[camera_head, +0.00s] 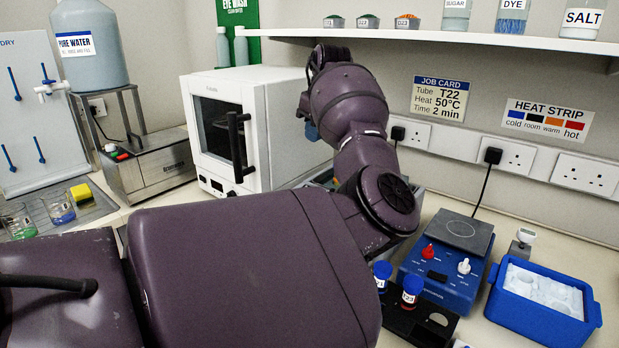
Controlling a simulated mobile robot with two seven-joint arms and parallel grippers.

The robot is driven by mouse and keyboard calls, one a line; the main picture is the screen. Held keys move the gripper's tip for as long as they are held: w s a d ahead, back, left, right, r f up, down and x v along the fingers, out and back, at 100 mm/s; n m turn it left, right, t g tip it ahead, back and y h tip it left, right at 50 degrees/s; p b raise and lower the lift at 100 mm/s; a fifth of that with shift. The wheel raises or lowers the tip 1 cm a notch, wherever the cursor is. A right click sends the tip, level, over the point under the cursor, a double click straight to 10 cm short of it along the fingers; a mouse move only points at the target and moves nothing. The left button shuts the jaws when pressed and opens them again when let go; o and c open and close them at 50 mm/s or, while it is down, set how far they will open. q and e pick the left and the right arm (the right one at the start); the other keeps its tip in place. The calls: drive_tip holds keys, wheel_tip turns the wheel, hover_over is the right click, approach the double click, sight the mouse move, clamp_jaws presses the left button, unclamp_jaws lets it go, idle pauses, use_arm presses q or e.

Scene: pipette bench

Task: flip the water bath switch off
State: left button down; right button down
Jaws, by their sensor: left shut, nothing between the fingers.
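The water bath cannot be made out for certain. A grey-rimmed box (325,178) behind my left arm may be it, and my arm covers most of it. No switch shows on its visible part. My left arm comes in from the lower left, bends at the elbow and rises across the middle. Its wrist curls over at the top, and my left gripper (311,128) points down beside the forearm, right of the white oven. The gripper is shut and empty; its fingertips are mostly hidden. My right gripper is out of view.
A white oven (257,97) stands behind my arm. A steel unit (165,168) with small knobs is at the left. A blue hotplate unit (435,285) with red and white knobs, a dark tube rack (400,321) and a blue ice tray (535,315) stand at the right.

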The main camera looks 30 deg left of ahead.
use_arm(q)
drive_tip(key=x, duration=0.4)
drive_tip(key=b+x, duration=0.1)
drive_tip(key=x, duration=0.3)
drive_tip(key=d+x, duration=0.1)
drive_tip(key=x, duration=0.4)
drive_tip(key=shift+w+f, duration=0.2)
drive_tip(key=shift+f, duration=0.45)
drive_tip(key=shift+w+f, duration=0.15)
drive_tip(key=shift+f, duration=0.1)
